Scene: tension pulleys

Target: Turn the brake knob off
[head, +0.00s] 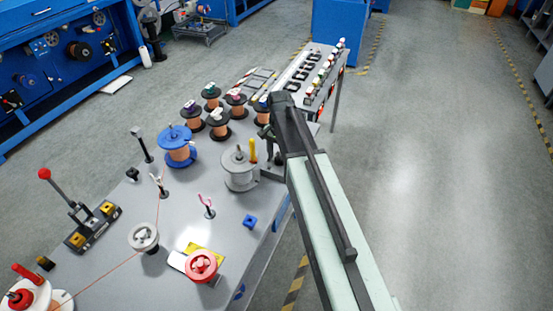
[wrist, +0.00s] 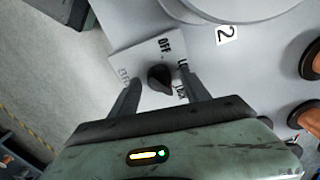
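The brake knob (wrist: 160,78) is a small dark knob on a light square plate (wrist: 128,52) in the wrist view. The plate carries printed marks around the knob, with "OFF" above it; the other marks are partly covered or hard to read. Which mark the knob points to is not clear. My gripper (wrist: 160,80) is open, with one finger on each side of the knob and a small gap showing on both sides. In the head view my gripper (head: 270,146) is at the table's right edge beside the grey spool, and my arm hides the knob.
A large grey spool (head: 240,172) stands close left of my gripper, with a yellow piece on it. Copper spools (head: 218,126) and a blue spool (head: 177,146) stand behind. A rack of small parts (head: 318,72) is beyond. The floor at right is clear.

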